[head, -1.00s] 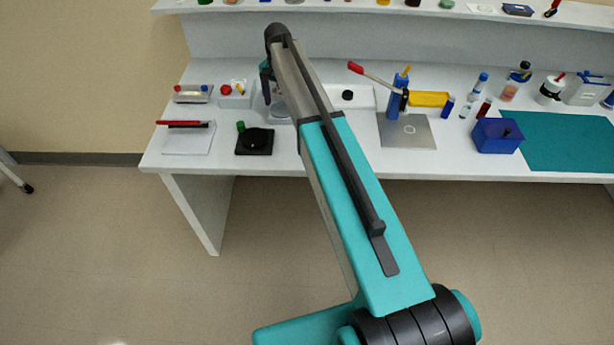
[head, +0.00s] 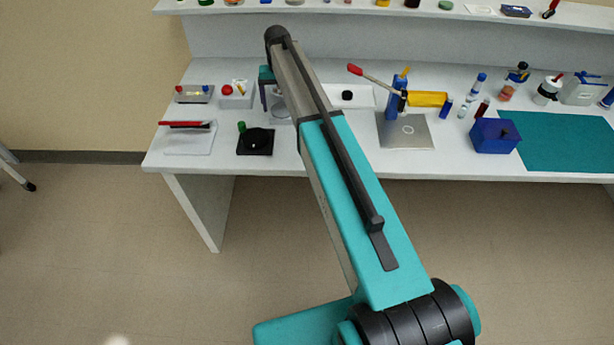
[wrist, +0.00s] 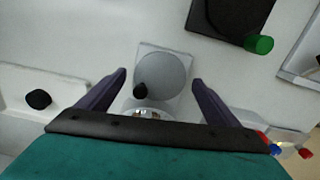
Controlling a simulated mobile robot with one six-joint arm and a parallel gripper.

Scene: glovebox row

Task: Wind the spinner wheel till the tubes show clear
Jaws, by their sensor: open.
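In the wrist view a grey round wheel (wrist: 168,72) with a small black knob (wrist: 140,91) sits on a pale square base. I take it for the spinner wheel. My gripper (wrist: 160,77) is open, with one dark finger on each side of the wheel and nothing held. A shiny part below the knob is partly cut off by my gripper body, and no tubes can be made out there. In the head view the pale, glassy spinner (head: 280,105) is partly hidden by my arm, and my gripper (head: 267,90) is just left of it.
A black plate with a disc and green knob (head: 254,141) stands in front. A white box with a red button (head: 236,95) is to the left. A white panel with a black knob (head: 350,97) is to the right. Further right are a lever device (head: 397,101) and a blue box (head: 494,137).

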